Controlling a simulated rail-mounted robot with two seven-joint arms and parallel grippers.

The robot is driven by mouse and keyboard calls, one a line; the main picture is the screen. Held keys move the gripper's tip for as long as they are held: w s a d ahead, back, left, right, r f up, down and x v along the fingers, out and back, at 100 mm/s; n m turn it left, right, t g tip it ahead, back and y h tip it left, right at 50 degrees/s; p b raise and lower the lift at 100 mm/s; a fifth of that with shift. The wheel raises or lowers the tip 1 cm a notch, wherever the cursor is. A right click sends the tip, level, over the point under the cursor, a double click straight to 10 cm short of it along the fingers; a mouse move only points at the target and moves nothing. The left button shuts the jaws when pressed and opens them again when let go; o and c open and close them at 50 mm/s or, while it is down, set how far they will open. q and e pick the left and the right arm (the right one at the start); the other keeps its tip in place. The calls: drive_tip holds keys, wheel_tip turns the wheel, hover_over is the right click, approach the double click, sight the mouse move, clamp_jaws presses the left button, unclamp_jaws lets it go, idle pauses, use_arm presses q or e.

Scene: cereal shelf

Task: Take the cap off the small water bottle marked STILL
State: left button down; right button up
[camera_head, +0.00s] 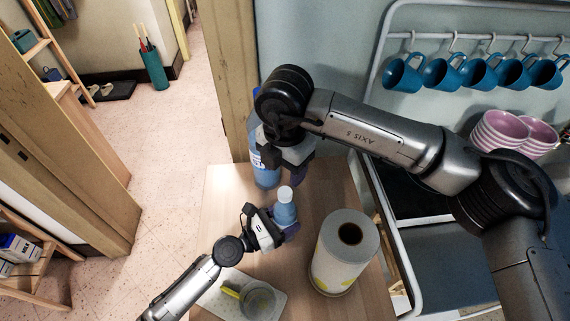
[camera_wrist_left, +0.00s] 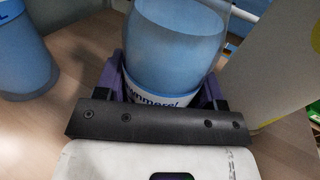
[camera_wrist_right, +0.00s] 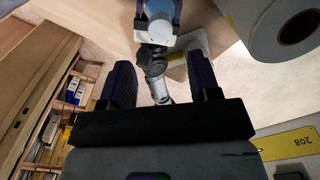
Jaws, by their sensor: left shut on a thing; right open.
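The small blue water bottle (camera_head: 286,212) stands upright on the wooden table with a pale cap (camera_head: 285,193) on top. My left gripper (camera_head: 284,226) is shut around its lower body; in the left wrist view the bottle (camera_wrist_left: 178,45) sits between the purple fingers, its label only partly legible. The word STILL cannot be read. My right gripper (camera_head: 290,175) is open and empty, above and behind the bottle. In the right wrist view the white cap (camera_wrist_right: 161,28) lies beyond the right fingertips (camera_wrist_right: 162,72), apart from them.
A larger blue bottle (camera_head: 264,172) stands behind, partly hidden by my right gripper; it also shows in the left wrist view (camera_wrist_left: 22,50). A paper roll (camera_head: 343,255) stands at right. A glass (camera_head: 259,299) sits on a white board (camera_head: 222,300) in front. Blue mugs (camera_head: 440,72) hang on the rack.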

sight(285, 191)
drive_tip(key=shift+f, duration=3.9)
drive_tip(key=c, duration=1)
